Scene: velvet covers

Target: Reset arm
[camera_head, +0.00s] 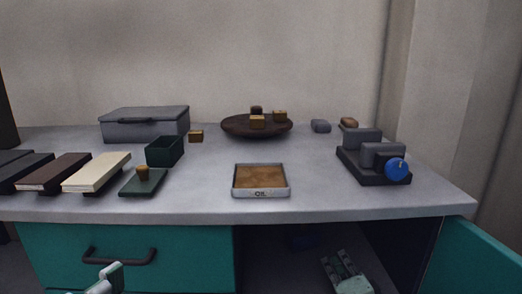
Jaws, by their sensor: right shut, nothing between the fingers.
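My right gripper (335,258) is at the bottom of the view, low in front of the dark open compartment under the counter. It is shut and empty. A light part of my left gripper (112,268) shows at the bottom left, in front of the teal drawer front; most of it is cut off by the frame edge, and I cannot tell whether it is open. Both grippers are below the level of the grey countertop (215,190) and appear apart from the objects on it.
The counter holds a lidded grey box (145,125), a dark bowl (235,127) with small blocks, an OIL tray (260,180), a black device with a blue knob (397,169) and several book-like blocks (97,172). A teal door (470,262) stands open at right; a drawer handle (120,258) juts out.

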